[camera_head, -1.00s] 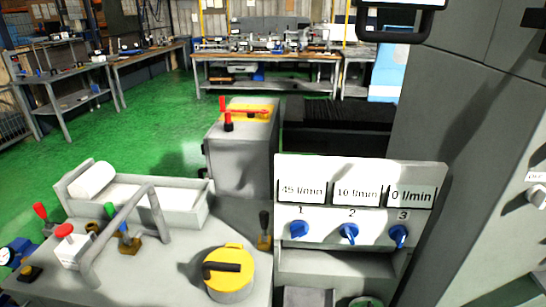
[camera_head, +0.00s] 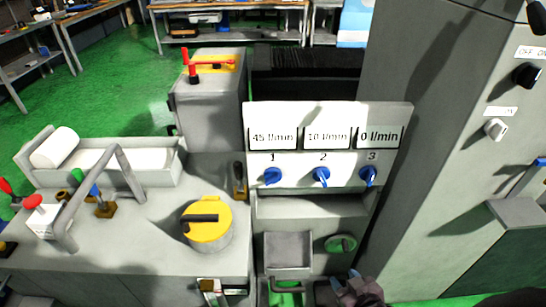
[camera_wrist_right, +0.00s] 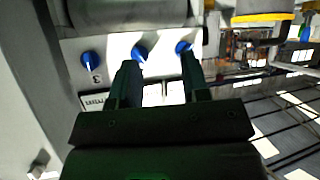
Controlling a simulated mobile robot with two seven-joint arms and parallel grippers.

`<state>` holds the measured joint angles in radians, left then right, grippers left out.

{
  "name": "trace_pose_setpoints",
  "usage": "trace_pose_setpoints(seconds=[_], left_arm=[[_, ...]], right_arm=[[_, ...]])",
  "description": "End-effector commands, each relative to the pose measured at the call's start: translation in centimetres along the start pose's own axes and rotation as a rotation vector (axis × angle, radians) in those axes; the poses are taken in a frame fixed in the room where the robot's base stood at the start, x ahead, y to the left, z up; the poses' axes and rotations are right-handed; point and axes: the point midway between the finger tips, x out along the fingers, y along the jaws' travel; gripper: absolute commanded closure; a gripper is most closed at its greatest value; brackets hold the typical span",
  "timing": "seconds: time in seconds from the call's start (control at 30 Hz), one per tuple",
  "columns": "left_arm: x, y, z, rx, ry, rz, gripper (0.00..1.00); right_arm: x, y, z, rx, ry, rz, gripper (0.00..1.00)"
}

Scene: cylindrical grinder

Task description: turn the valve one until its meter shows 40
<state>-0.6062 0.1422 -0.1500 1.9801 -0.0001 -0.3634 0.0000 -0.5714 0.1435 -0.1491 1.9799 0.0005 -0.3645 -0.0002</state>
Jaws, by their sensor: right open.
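Valve one is the blue knob (camera_head: 272,175) under the number 1 on the light panel (camera_head: 330,112). Its meter (camera_head: 272,138) reads 45 l/min. In the right wrist view, which shows the panel upside down, valve one (camera_wrist_right: 183,47) is the rightmost blue knob. My right gripper (camera_head: 349,281) is at the bottom of the head view, below the panel and to the right of valve one. In the wrist view my right gripper (camera_wrist_right: 160,62) is open with nothing between its fingers, pointing towards the panel. My left gripper does not show.
Valve two (camera_head: 321,176), with a meter reading 10 l/min, and valve three (camera_head: 368,176), at 0 l/min, sit right of valve one. A black lever (camera_head: 239,180) and a yellow round cap (camera_head: 207,222) stand to the left. A tall grey cabinet (camera_head: 440,150) rises on the right.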

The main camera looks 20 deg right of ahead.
Motion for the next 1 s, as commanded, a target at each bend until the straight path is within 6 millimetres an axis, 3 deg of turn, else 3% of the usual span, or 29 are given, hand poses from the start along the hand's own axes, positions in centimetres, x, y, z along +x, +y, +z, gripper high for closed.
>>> trace_pose_setpoints(seconds=[0.27,0.47,0.7,0.8,1.0], left_arm=[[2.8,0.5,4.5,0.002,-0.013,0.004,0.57],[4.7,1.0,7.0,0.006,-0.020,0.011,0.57],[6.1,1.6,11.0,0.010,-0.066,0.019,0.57],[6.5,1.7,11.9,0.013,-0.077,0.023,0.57],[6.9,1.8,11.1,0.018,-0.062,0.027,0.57]], right_arm=[[8.4,-3.8,-6.6,-0.095,0.197,-0.075,0.57],[13.8,-7.6,-10.3,-0.358,0.281,-0.070,0.57],[19.6,-11.4,-13.0,-0.920,0.316,0.087,0.57],[21.1,-12.1,-13.8,-1.186,0.298,0.206,0.57],[21.3,-11.5,-14.9,-1.676,0.165,0.491,0.57]])
